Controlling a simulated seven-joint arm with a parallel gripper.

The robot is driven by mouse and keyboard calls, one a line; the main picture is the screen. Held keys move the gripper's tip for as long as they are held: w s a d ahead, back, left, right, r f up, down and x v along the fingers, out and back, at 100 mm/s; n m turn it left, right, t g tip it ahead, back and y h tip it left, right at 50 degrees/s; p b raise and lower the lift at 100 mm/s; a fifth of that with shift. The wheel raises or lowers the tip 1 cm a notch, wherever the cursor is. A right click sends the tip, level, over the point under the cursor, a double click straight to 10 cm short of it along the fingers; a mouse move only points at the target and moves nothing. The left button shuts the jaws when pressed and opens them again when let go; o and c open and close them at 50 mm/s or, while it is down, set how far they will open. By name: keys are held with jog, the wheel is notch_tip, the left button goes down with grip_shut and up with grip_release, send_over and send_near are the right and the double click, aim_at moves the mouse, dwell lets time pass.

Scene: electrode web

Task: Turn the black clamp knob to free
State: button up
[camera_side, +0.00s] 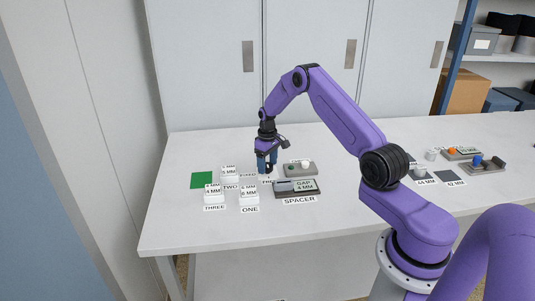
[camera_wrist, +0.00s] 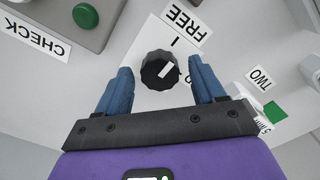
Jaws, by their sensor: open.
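The round black clamp knob (camera_wrist: 159,70) sits on a white plate in the wrist view. Its white pointer line slants toward the upper right. A FREE label (camera_wrist: 185,18) with a short black tick lies above the knob in that view; the pointer is not squarely in line with the tick. My gripper (camera_wrist: 160,67) is open, with one blue finger on each side of the knob and gaps between. I cannot tell how far down the fingers reach. In the side view my gripper (camera_side: 267,162) points down over the knob's place and mostly hides it.
A grey box with a green button (camera_wrist: 86,16) and a CHECK label stands beside the knob. In the side view, a dark SPACER gauge tray (camera_side: 312,191), white blocks labelled ONE (camera_side: 249,196) and THREE (camera_side: 214,195), and a green square (camera_side: 202,180) lie nearby.

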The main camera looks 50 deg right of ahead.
aim_at(267, 165)
notch_tip(267, 165, up, 17)
jog(key=shift+r, duration=0.15)
dwell(0.4)
jog(key=s+a+r+n, duration=0.2)
jog(key=s+a, duration=0.2)
jog(key=a, duration=0.5)
jog(key=s+a+r+n, duration=0.2)
jog(key=s+a, duration=0.2)
jog(key=a, duration=0.4)
jog(key=s+a+r+n, duration=0.2)
jog(key=s+a, duration=0.1)
jog(key=a, duration=0.6)
jog(key=s+a+n, duration=0.2)
jog(key=s+a, duration=0.1)
jog(key=s, duration=0.4)
jog(key=s+a+n, duration=0.1)
jog(key=s+a, duration=0.2)
jog(key=s, duration=0.5)
jog(key=s+d+f+n, duration=0.1)
jog(key=s+d+n, duration=0.1)
jog(key=s, duration=1.1)
jog(key=shift+s+d+f+n, duration=0.25)
jog(key=shift+s+d+n, duration=0.1)
jog(key=shift+n, duration=0.35)
